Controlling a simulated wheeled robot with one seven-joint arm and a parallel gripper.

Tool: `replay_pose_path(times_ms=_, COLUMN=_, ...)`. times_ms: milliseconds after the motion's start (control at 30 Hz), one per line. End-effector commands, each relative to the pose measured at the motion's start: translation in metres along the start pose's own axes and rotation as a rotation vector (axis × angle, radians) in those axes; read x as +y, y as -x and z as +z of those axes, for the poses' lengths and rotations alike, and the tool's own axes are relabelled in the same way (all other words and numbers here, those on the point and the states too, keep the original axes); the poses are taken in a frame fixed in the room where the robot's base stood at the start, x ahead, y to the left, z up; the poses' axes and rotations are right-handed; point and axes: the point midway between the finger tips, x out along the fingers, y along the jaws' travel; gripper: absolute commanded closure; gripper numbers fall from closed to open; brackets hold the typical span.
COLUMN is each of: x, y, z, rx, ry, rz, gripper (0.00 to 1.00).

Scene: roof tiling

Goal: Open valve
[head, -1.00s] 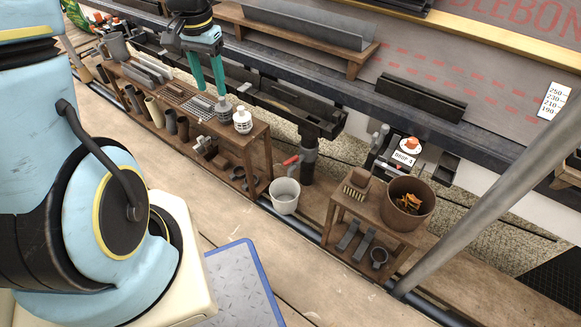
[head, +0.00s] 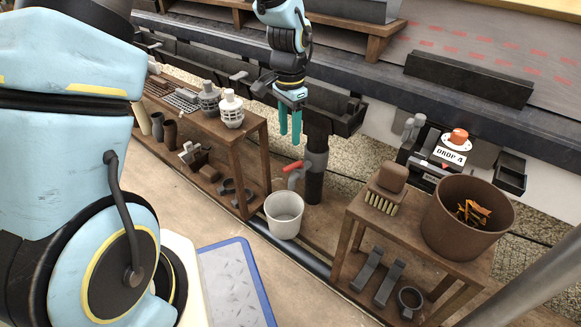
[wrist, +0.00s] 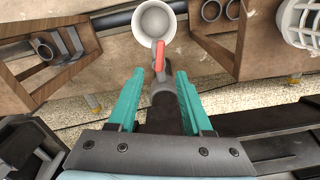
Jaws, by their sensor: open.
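The valve has a red lever handle (head: 293,166) on a grey fitting (head: 316,160) of the dark downpipe (head: 314,188). In the wrist view the red handle (wrist: 159,56) points up the picture toward the white bucket. My gripper (head: 290,140) is open and empty, its teal fingers pointing down, above the handle in the head view. In the wrist view my gripper (wrist: 160,85) has its two fingers spread either side of the fitting and pipe, with the handle showing beyond the tips. I see no contact. The lower pipe is partly hidden there.
A white bucket (head: 284,214) stands on the boards beside the downpipe. A wooden bench (head: 236,150) with pipe parts is at left. A small wooden stand (head: 415,243) at right carries a brush (head: 386,190) and a brown pot (head: 468,215). The gutter (head: 335,112) runs just behind my gripper.

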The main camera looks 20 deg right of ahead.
Motion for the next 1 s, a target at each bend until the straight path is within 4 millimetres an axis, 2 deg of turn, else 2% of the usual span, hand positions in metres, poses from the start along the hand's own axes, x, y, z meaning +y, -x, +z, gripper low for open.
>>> replay_pose_path(times_ms=300, x=0.000, y=-0.059, z=0.001, rx=-0.001, ry=0.002, rz=0.000, gripper=0.50)
replay_pose_path(times_ms=500, x=0.000, y=-0.089, z=0.001, rx=0.000, ry=0.002, rz=0.000, gripper=0.50)
replay_pose_path(times_ms=700, x=0.000, y=-0.102, z=0.001, rx=-0.001, ry=0.003, rz=0.000, gripper=0.50)
replay_pose_path(times_ms=1000, x=0.000, y=-0.102, z=0.001, rx=0.000, ry=0.003, rz=0.000, gripper=0.50)
